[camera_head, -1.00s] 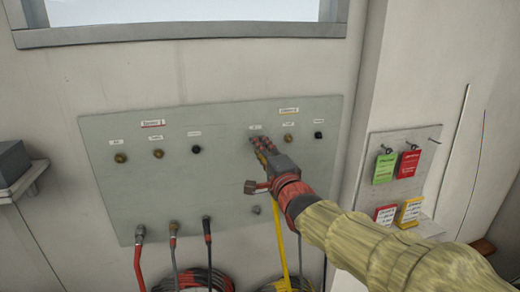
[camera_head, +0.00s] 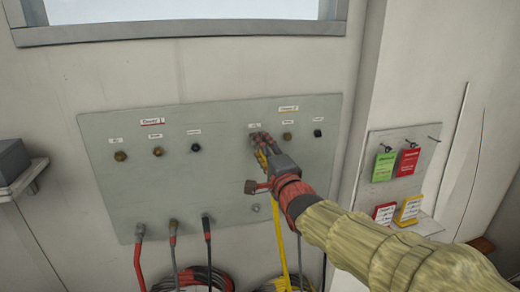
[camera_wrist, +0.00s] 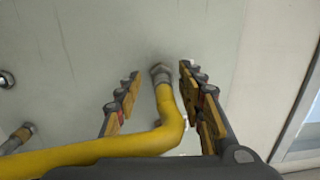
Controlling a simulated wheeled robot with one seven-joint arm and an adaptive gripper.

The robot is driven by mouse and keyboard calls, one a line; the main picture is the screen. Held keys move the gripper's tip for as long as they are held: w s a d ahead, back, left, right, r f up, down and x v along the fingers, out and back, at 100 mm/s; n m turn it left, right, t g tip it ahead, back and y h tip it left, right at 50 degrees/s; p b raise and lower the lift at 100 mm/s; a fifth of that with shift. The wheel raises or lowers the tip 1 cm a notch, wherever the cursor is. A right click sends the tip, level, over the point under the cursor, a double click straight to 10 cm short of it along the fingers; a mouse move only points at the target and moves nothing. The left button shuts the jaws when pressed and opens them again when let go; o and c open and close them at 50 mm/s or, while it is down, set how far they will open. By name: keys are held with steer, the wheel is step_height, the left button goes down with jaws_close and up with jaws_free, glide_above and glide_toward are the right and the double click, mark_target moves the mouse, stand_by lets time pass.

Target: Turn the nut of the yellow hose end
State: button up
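The yellow hose (camera_wrist: 170,105) rises and bends up between my gripper's fingers in the wrist view. Its end carries a grey metal nut (camera_wrist: 160,73), which points at the panel face and appears to meet it; the port behind it is hidden. My gripper (camera_wrist: 160,78) is open, with one finger on each side of the hose end. The left finger stands clear of the nut and the right finger is closer to it. In the head view my gripper (camera_head: 258,142) is at the panel's upper right, hiding the nut, and the yellow hose (camera_head: 281,250) hangs below.
The grey panel (camera_head: 220,185) has several other ports, including a black one (camera_head: 318,133) to the right. Several hoses stand along its lower left, such as a red one (camera_head: 138,260). A board with green and red tags (camera_head: 384,166) hangs at the right, near my arm.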

steer(key=v, duration=1.1)
steer(key=shift+s, duration=0.35)
steer(key=shift+d+f, duration=0.1)
steer(key=shift+f, duration=0.05)
steer(key=s+d+f+n+g+h, duration=0.25)
steer(key=f+n, duration=0.25)
steer(key=f, duration=0.3)
steer(key=s+d+f+n+g+h, duration=0.2)
steer(key=s+d+f+n+g, duration=0.2)
steer(key=f, duration=0.5)
steer(key=s+d+f+n+g+h, duration=0.1)
steer(key=s+d, duration=0.3)
steer(key=s, duration=0.6)
steer(key=s+d+f+n+g+h, duration=0.1)
steer(key=s+d+n+g, duration=0.2)
steer(key=s, duration=0.7)
steer(key=shift+d+f+n+g, duration=0.35)
steer(key=shift+d+g, duration=0.3)
steer(key=shift+d, duration=0.2)
